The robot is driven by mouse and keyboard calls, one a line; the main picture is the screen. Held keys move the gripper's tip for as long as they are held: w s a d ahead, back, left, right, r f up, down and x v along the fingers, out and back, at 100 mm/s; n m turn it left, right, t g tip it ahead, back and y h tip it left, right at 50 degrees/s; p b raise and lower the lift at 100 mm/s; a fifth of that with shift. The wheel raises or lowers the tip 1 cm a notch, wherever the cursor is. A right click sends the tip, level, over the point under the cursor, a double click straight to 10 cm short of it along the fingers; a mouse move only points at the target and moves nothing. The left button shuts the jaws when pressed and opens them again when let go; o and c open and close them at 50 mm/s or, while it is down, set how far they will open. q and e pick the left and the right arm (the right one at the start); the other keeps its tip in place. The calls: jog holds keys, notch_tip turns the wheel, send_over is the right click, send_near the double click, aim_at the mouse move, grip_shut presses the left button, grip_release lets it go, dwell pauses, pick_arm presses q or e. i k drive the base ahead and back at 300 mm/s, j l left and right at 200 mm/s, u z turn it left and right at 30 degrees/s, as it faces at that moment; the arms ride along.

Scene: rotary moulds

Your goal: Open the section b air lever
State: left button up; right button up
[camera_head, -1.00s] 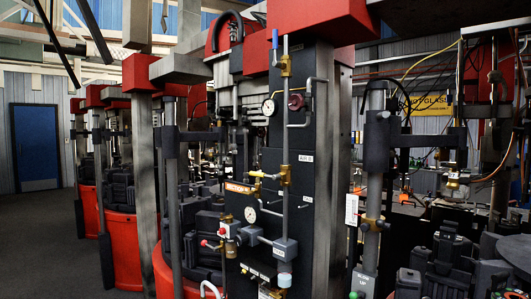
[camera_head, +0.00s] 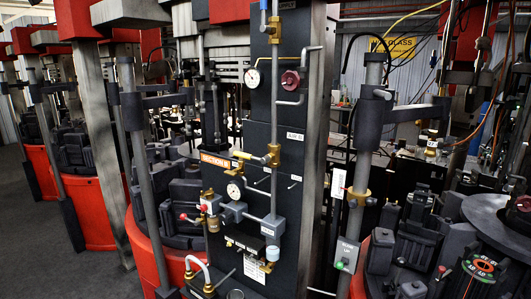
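The dark control panel (camera_head: 258,140) stands upright at the centre of the view, with an orange section label (camera_head: 215,160); its last letter is too small to read surely. A blue handle (camera_head: 263,6) shows at the top edge above another brass valve (camera_head: 274,30). I cannot tell which handle is the air lever. Neither of my grippers is in view.
Gauges (camera_head: 251,77), a dark red round knob (camera_head: 290,78) and a red-tipped valve (camera_head: 203,208) crowd the panel. Red machine bases (camera_head: 155,250) with dark moulds stand to the left. A post with a green button box (camera_head: 345,255) is at right. Dark floor (camera_head: 60,265) is open at lower left.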

aim_at(264, 160)
jog(key=i+j+z, duration=0.25)
jog(key=j+z, duration=0.15)
jog(key=i+j+z, duration=0.2)
jog(key=j+z, duration=0.2)
jog(key=j, duration=0.3)
jog(key=j+z, duration=0.4)
jog(key=j, duration=0.2)
jog(key=j+z, duration=0.4)
jog(key=j, duration=0.25)
jog(key=j+z, duration=0.4)
jog(key=j, duration=0.25)
